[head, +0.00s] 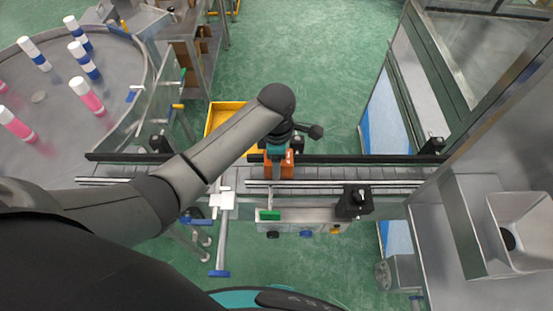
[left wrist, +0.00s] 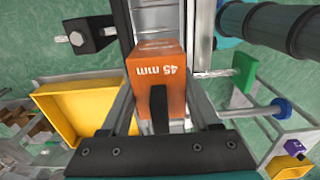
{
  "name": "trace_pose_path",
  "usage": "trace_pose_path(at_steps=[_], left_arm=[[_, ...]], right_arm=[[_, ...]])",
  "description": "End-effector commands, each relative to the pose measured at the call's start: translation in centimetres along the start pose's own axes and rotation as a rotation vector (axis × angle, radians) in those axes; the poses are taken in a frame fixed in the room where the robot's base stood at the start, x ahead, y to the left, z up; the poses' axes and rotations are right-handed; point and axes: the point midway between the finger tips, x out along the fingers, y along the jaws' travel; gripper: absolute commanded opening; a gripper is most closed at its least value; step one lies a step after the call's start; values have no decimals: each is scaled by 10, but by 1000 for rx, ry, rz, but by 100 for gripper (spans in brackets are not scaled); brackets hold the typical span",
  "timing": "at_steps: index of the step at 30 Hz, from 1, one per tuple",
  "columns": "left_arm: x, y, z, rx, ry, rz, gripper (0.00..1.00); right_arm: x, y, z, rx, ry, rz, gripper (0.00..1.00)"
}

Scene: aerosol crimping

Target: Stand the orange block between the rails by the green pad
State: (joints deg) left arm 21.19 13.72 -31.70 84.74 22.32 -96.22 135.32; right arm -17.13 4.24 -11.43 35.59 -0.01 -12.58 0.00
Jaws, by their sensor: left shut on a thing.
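The orange block (head: 287,168) is at the conveyor, between the rear black rail (head: 345,159) and the front metal rail (head: 350,183) in the head view. My left gripper (head: 279,153) is shut on it from above. In the left wrist view the block (left wrist: 150,67) shows its "45 mm" mark and a dark finger covers part of it. It looks upright; I cannot tell whether its base touches the belt. The green pad (head: 269,215) sits on the conveyor's front side, just in front of the block, and also shows in the left wrist view (left wrist: 244,72). My right gripper is not in view.
A yellow tray (head: 222,113) lies behind the conveyor. Black brackets (head: 355,201) stand along the rails. A round table (head: 75,105) with several capped cans is at the left, and a metal machine with a hopper (head: 522,232) at the right. The belt right of the block is clear.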

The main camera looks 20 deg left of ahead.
Motion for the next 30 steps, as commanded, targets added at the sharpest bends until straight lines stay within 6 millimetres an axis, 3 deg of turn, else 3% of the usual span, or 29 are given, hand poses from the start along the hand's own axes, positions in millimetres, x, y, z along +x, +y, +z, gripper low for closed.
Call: trace_pose_path(at_steps=[5,6,14,24,30], left_arm=[[-1,0,0,0,-1,1,0],[-1,0,0,0,-1,1,66],[0,0,0,0,0,1,95],[-2,0,0,0,0,0,97],[-24,1,1,0,-3,3,97]], right_arm=[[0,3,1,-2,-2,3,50],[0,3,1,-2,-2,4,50],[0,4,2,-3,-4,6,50],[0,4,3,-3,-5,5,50],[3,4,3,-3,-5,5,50]])
